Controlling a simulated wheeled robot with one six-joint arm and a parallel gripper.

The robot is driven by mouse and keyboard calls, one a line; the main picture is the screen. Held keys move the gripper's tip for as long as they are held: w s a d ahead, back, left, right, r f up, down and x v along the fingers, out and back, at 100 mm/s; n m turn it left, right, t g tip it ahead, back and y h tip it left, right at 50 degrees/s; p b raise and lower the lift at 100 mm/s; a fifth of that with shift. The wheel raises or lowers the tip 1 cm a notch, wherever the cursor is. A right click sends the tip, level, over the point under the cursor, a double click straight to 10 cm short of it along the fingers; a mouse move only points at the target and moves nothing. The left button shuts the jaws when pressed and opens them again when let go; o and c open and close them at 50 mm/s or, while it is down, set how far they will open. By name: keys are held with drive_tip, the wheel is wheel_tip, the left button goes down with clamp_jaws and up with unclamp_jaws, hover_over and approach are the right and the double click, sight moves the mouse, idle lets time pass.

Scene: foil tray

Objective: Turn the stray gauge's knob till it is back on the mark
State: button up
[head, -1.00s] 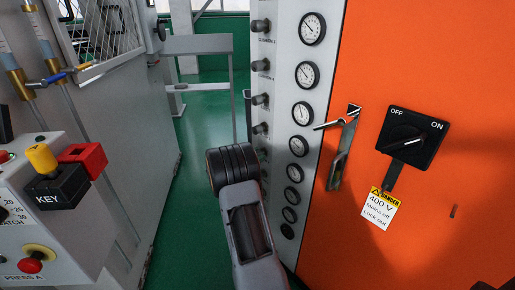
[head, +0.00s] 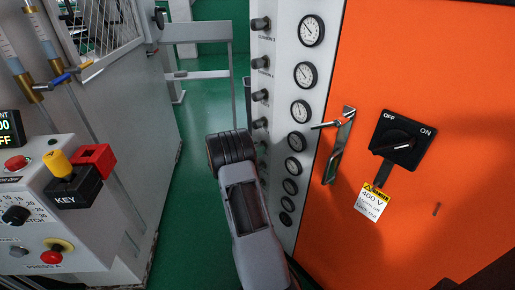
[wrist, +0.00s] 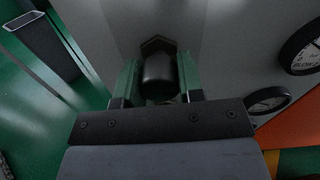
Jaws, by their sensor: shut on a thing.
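In the wrist view my gripper (wrist: 158,82) has its two green fingers on either side of a dark cylindrical knob (wrist: 158,70), shut on it. The knob sits on a hex collar on the grey panel. Two round gauges (wrist: 268,100) show partly at the right; their needles are hard to read there. In the head view a column of white-faced gauges (head: 305,75) runs down the white panel (head: 283,60), with a column of dark knobs (head: 260,62) to its left. My forearm hides the lower knobs and the gripper's fingers.
An orange cabinet (head: 400,70) with a lever handle (head: 340,140) and a black ON/OFF switch (head: 400,140) stands right of the panel. At the left is a grey console (head: 80,235) with a KEY switch (head: 75,180) and buttons. Green floor (head: 200,110) lies between.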

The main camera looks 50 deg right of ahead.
drive_tip(key=shift+s+f, duration=0.1)
drive_tip(key=shift+f, duration=0.15)
drive_tip(key=o, duration=0.6)
drive_tip(key=shift+c, duration=0.2)
drive_tip(key=o, duration=0.4)
drive_tip(key=shift+r, duration=0.15)
drive_tip(key=shift+c, duration=0.2)
drive_tip(key=shift+a, duration=0.1)
drive_tip(key=w+a+p, duration=0.1)
drive_tip(key=a, duration=1.2)
drive_tip(key=shift+w+a, duration=0.25)
drive_tip(key=shift+w, duration=0.1)
idle(0.6)
